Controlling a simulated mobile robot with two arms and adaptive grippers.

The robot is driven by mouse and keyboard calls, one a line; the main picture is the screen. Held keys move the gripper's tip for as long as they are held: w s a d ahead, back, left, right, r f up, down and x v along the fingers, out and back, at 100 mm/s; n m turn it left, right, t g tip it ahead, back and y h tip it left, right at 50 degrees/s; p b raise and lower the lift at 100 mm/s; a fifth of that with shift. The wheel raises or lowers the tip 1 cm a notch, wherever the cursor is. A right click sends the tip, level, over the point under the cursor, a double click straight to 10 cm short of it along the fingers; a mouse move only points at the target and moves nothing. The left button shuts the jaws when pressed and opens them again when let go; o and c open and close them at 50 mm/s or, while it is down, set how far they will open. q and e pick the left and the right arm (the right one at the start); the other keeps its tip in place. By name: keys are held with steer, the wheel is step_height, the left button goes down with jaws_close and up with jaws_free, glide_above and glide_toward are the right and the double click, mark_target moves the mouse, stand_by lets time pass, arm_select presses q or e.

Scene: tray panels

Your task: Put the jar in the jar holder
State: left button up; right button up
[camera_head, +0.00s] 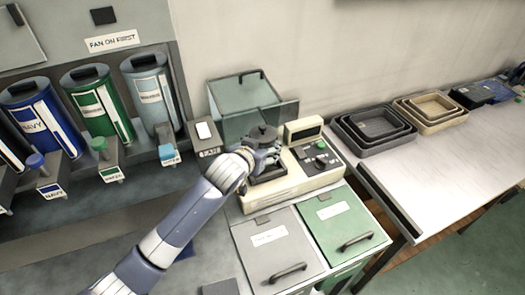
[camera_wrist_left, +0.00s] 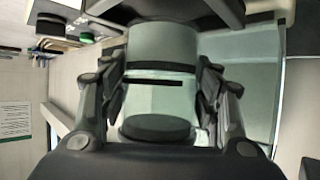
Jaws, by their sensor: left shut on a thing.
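The jar (camera_head: 263,133) has a dark round lid and shows just above my left gripper (camera_head: 262,154), over the beige machine (camera_head: 290,188). In the left wrist view the jar (camera_wrist_left: 163,60) is pale grey-green and stands between the two fingers of my left gripper (camera_wrist_left: 160,92), which is shut on it. Its dark lid is at the bottom of that view. A dark holder (camera_head: 268,173) on the machine lies beneath the gripper. In the wrist view a dark part (camera_wrist_left: 190,10) is at the jar's far end; I cannot tell whether the jar is seated in it. My right gripper is not in view.
A clear greenish box (camera_head: 240,95) stands behind the machine. Navy (camera_head: 33,120), green (camera_head: 98,100) and grey-blue (camera_head: 153,88) canisters stand at the left.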

arm_select(q)
steer(key=shift+f, duration=1.05)
steer(key=shift+f, duration=0.1)
steer(key=o, duration=1.4)
steer(key=shift+f, duration=0.1)
steer(key=shift+c, duration=0.2)
steer(key=shift+s, duration=0.1)
steer(key=shift+b+v, duration=0.5)
steer(key=shift+v, duration=3.35)
